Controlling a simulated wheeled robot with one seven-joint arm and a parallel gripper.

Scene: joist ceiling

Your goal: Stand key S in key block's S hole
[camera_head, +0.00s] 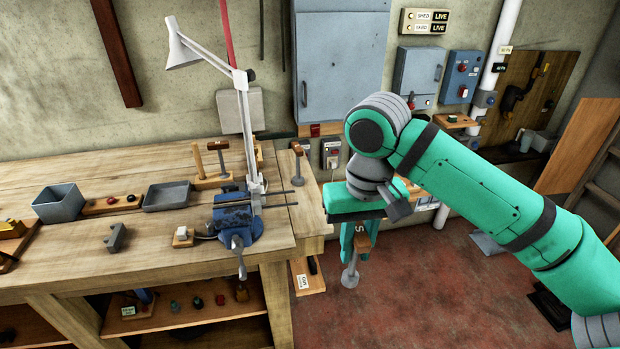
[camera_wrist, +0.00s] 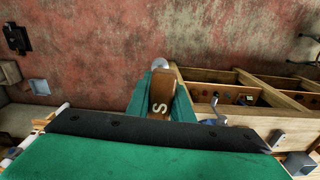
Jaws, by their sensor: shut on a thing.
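Key S has a brown handle marked with a white S (camera_head: 362,241), and a grey shaft with a round end hangs below it. My gripper (camera_head: 356,236) is shut on this handle, in the air off the right end of the workbench. In the wrist view the handle (camera_wrist: 160,96) sits between the two green fingers (camera_wrist: 162,92), with the grey round end beyond it. A wooden base (camera_head: 212,182) at the back of the bench holds upright brown-topped pieces. I cannot tell whether it is the key block, and no S hole is readable.
A blue vise (camera_head: 236,218) and a white lamp (camera_head: 243,130) stand on the workbench (camera_head: 150,238) near its right end. A brown-headed upright piece (camera_head: 297,150) stands at the back right corner. A small labelled wooden ledge (camera_head: 305,277) is below the bench's right end.

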